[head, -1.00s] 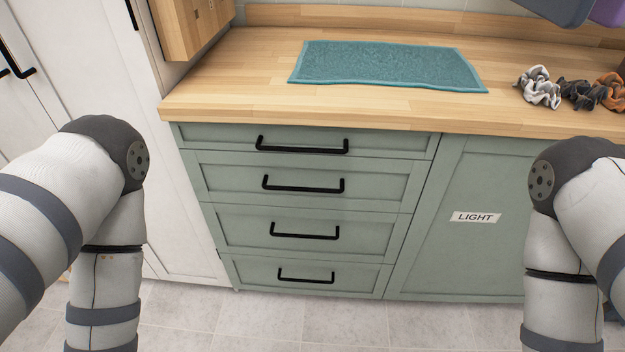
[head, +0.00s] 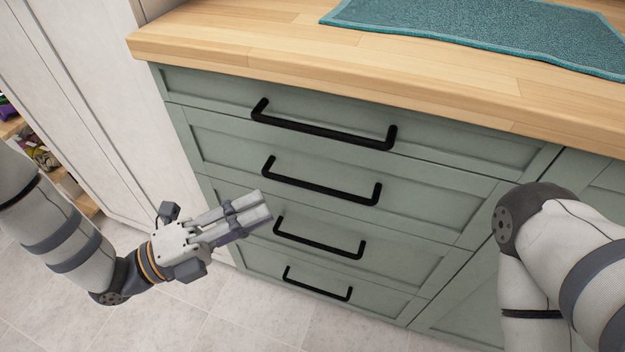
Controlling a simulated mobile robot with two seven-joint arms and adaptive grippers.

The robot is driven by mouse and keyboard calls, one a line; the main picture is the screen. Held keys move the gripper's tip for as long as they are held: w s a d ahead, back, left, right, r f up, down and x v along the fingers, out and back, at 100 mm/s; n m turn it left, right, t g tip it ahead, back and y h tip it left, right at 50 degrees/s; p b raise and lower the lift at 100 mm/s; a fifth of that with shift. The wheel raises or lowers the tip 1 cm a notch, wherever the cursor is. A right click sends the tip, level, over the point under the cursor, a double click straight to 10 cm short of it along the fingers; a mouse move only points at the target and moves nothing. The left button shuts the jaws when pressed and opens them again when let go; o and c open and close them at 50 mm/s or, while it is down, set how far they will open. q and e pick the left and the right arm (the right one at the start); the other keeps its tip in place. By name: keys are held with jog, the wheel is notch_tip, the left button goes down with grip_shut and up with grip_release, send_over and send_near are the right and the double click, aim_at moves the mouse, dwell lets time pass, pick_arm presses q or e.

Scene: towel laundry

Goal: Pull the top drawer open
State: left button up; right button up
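The top drawer (head: 220,98) is the uppermost of several green drawer fronts under the wooden counter, and it is shut. Its black bar handle (head: 322,130) runs across its front. My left gripper (head: 262,212) is in front of the lower drawers, left of and below the top handle and apart from it. Its fingers point right and look close together, with nothing seen between them. My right arm comes in at the right; its gripper is out of view.
The wooden counter (head: 300,62) overhangs the drawers, with a teal towel (head: 480,28) lying flat on it. The lower drawers (head: 330,180) are shut, their handles sticking out. A white cabinet (head: 90,120) stands at left. The tiled floor (head: 250,310) in front is clear.

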aim_at(316, 186)
pick_arm(q)
jog(key=x, duration=1)
jog(key=shift+d, duration=0.3)
grip_shut()
